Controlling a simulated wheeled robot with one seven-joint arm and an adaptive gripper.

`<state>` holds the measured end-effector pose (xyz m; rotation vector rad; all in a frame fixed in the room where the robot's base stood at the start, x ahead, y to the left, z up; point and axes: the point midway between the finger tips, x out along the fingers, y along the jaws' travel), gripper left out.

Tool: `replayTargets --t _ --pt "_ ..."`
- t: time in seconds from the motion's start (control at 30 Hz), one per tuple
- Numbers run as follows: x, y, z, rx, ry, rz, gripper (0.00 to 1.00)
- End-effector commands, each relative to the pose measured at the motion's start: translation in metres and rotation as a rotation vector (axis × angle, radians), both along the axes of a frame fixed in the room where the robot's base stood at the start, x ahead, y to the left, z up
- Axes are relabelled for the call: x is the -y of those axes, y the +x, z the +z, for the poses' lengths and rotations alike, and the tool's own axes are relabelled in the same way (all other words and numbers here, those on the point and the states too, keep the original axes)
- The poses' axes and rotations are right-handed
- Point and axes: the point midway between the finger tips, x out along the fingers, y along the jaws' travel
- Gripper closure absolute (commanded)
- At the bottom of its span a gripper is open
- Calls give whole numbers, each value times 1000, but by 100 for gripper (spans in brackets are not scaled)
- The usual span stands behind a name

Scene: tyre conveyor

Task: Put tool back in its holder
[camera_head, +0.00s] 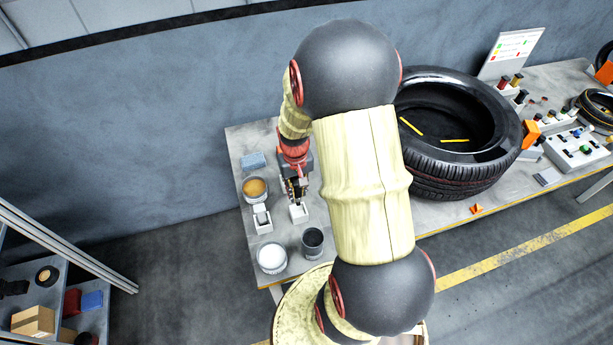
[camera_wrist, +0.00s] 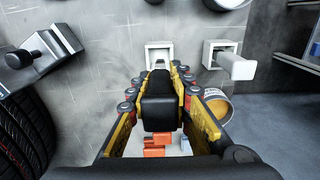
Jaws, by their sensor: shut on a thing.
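My gripper (camera_head: 297,190) points down over the left end of the workbench. In the wrist view my gripper (camera_wrist: 158,78) is shut on a black tool (camera_wrist: 158,102), whose blocky dark body fills the space between the fingers. Its lower end is hidden. A white square holder (camera_wrist: 158,48) with an opening shows just beyond the fingertips; in the head view this holder (camera_head: 299,213) is right below my gripper. I cannot tell whether the tool touches it. A second white holder (camera_wrist: 218,50), with a pale tool in it, stands beside it.
A tin with tan contents (camera_head: 255,188), a white tin (camera_head: 271,258) and a dark cup (camera_head: 312,240) stand close around the holders. A blue block (camera_head: 254,160) lies behind. A large tyre (camera_head: 455,165) lies to the right of my arm.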

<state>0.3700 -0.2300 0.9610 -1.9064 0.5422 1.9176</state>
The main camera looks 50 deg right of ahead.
Motion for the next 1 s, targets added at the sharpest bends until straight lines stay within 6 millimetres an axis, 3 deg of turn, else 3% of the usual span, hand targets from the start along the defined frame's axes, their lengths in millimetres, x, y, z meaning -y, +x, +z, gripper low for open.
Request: replayTargets --t 0.37,1.0 --pt "0 0 -14 3 -2 0 100" --pt "-1 0 -71 2 -1 0 100"
